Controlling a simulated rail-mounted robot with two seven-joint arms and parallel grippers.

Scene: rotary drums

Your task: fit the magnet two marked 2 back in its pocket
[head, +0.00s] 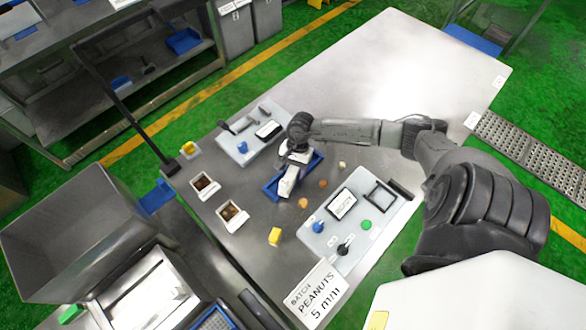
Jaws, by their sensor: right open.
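My right gripper (289,180) reaches in from the right over a small blue tray (270,189) on the steel table, pointing down. It is open. A pale block-like shape shows at its tips. I cannot tell whether it is part of the gripper or a thing in the tray. The gripper hides much of the tray's inside. No mark 2 is legible, so I cannot pick out magnet two or its pocket. My left gripper is not in view.
A grey panel (310,236) with a screen, blue knob and green button lies at the front right. Another panel (228,143) lies behind. Two white boxes (224,221) (196,190) with brown contents and a yellow block (275,237) stand left. The table's far right (410,75) is clear.

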